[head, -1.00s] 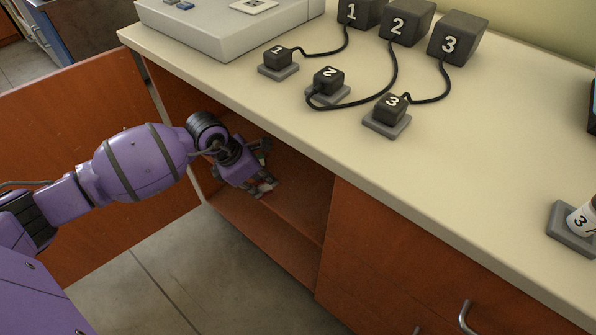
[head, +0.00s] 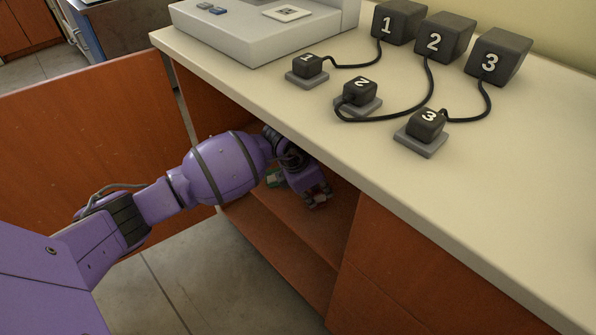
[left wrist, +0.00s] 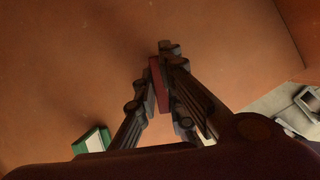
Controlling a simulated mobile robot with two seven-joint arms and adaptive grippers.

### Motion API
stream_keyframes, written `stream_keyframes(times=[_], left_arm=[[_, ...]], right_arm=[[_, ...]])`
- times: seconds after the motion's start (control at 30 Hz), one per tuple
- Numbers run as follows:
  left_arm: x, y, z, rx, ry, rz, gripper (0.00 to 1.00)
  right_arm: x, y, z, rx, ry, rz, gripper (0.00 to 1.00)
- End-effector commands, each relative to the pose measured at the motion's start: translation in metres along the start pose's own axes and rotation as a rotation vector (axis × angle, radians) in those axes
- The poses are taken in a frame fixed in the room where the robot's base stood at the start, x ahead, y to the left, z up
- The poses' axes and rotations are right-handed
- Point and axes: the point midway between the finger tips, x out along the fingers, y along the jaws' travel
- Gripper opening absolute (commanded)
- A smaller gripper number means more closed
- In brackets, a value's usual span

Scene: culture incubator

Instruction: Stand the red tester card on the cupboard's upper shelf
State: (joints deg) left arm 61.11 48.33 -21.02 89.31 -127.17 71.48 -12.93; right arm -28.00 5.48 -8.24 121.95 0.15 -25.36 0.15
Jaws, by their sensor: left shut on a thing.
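My left gripper (head: 318,200) is inside the open cupboard, low over the upper shelf (head: 285,222). In the left wrist view its fingers (left wrist: 163,80) are closed on a thin dark red thing, the red tester card (left wrist: 155,84), seen edge-on between them. The card cannot be made out clearly in the head view, and I cannot tell whether its lower edge touches the shelf. My right gripper is not in view.
A green and white object (head: 274,178) is on the shelf, partly behind my arm; it also shows in the left wrist view (left wrist: 92,141). The cupboard door (head: 100,150) stands open at left. The worktop (head: 300,105) overhangs my gripper and carries numbered black blocks.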

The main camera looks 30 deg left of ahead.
Motion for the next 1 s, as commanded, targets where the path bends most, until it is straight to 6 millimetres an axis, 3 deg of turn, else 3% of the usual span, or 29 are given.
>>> stream_keyframes(times=[0.2,0.23,0.37,0.7,0.87,1.0], left_arm=[[0.001,0.001,0.002,0.002,-0.004,0.002,0.00],[0.001,0.001,0.002,0.002,-0.004,0.002,0.11],[0.000,0.001,0.003,0.002,-0.004,0.002,0.28],[-0.002,0.001,0.004,0.002,-0.005,0.002,0.28],[-0.022,0.002,0.004,0.002,-0.005,0.005,0.28],[-0.054,0.002,0.003,0.004,-0.004,0.006,0.28]], right_arm=[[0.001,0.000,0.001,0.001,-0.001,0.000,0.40],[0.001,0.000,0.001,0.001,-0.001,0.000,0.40],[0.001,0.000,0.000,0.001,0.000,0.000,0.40],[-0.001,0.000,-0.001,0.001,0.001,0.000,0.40],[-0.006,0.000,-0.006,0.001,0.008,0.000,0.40],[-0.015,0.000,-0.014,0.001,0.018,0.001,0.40]])
